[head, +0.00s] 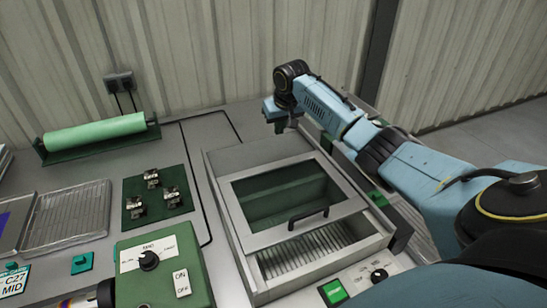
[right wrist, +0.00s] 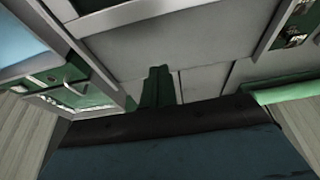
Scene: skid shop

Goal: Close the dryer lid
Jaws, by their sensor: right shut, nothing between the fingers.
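The dryer is a pale metal box (head: 262,285) right of centre in the head view. Its lid (head: 258,241) is a grey frame with a window and a dark bar handle (head: 309,216) near its front edge. A slatted grille (head: 300,253) shows in front of the lid's front edge, so the lid does not cover the front of the box. It looks partly raised, but its exact angle is hard to tell. My right gripper (head: 280,124) is shut and empty, above the rear of the dryer, apart from the handle. My left gripper is out of view.
A green control box with a knob (head: 160,262) stands left of the dryer. A green roller (head: 95,133), a wire rack (head: 68,215) and a green plate with clamps (head: 157,195) lie further left. A green button (head: 333,292) is in front. A corrugated wall is behind.

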